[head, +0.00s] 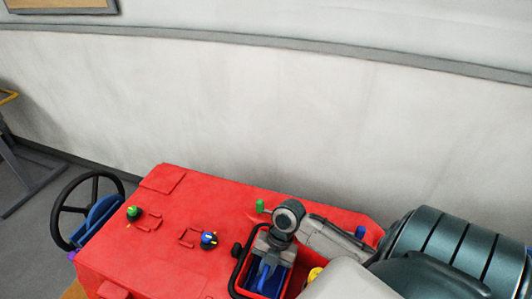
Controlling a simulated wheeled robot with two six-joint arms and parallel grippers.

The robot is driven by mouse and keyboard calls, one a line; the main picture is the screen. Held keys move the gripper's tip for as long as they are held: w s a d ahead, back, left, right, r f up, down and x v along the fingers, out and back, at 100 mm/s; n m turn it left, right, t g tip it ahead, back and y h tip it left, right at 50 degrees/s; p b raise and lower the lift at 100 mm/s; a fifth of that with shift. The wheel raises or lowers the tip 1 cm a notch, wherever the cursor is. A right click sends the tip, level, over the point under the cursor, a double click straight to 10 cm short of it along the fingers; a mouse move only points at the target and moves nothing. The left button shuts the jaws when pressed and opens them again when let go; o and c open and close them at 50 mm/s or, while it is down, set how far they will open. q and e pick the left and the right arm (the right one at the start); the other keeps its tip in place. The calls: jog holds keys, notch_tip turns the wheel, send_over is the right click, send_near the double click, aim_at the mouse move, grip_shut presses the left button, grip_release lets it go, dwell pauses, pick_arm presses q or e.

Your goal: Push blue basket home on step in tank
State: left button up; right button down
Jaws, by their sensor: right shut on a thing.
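The red scrubber machine (185,240) fills the lower middle of the head view. Its tank opening (239,266) has a dark rim and sits at the front right of the red top. The blue basket (277,281) shows down inside the opening. My right gripper (266,268) comes in from the right and points down into the opening, shut on the blue basket. The gripper and wrist hide much of the basket and the step, so I cannot tell how the basket sits. My left gripper is out of view.
A green-topped knob (133,213) and a blue-topped knob (209,239) stand on the red top. A green peg (260,206) and a blue peg (360,232) stand near its back edge. A black steering wheel (88,180) is at the left. A pale wall (250,100) closes the back.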

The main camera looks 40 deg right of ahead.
jog(key=shift+r, duration=0.1)
dwell(0.5)
jog(key=c, duration=1.1)
grip_release()
jog(key=shift+o, duration=1)
jog(key=shift+s, duration=0.1)
jog(key=shift+r, duration=0.15)
jog(key=shift+p+v, duration=1.85)
jog(key=shift+v, duration=0.05)
jog(key=shift+d+r, duration=0.15)
jog(key=shift+d, duration=0.05)
